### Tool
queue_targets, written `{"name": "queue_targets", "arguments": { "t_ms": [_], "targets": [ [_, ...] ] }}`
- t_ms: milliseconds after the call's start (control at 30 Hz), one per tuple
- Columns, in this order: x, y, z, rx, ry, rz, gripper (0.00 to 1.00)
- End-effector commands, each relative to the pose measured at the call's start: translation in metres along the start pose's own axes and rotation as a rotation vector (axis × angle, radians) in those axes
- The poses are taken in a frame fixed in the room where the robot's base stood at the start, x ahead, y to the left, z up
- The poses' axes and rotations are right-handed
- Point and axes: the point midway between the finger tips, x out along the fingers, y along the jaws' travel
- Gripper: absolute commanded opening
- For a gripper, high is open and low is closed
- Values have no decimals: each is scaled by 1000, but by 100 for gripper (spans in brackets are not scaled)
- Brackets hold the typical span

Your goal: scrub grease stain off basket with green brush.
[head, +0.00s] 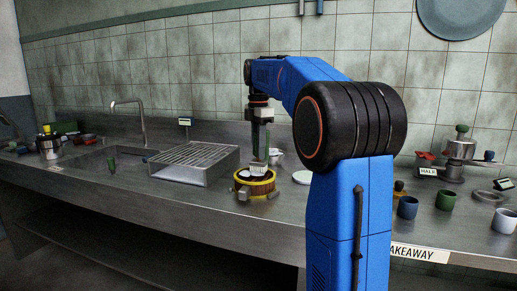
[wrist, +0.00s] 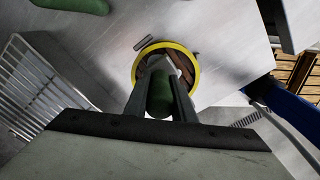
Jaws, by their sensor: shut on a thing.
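The basket (head: 243,190) is a round, yellow-rimmed piece with a dark brown inside, standing on the steel counter. It also shows in the wrist view (wrist: 194,73), where brown patches lie inside the yellow ring. My gripper (head: 260,150) is above the basket, pointing down, shut on the green brush. In the wrist view the brush's green handle (wrist: 160,95) sits between the two fingers. The brush's pale bristle head (head: 259,169) is over the basket's inside; I cannot tell whether it touches. The grease stain cannot be made out clearly, and the brush and fingers hide part of the basket.
A wire draining rack (head: 195,160) stands left of the basket, with a sink and faucet (head: 140,118) beyond. A white plate (head: 302,177) lies to the right. Several cups, including a green one (head: 445,200), and a steel steamer (head: 460,150) stand at the far right.

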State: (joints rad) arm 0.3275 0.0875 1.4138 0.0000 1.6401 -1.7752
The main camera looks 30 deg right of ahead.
Motion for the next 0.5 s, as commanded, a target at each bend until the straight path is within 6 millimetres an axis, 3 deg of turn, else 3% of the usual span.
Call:
{"name": "queue_targets", "arguments": {
  "t_ms": [500],
  "targets": [
    [1,-7,-7,-1,0,0,0]
  ]
}}
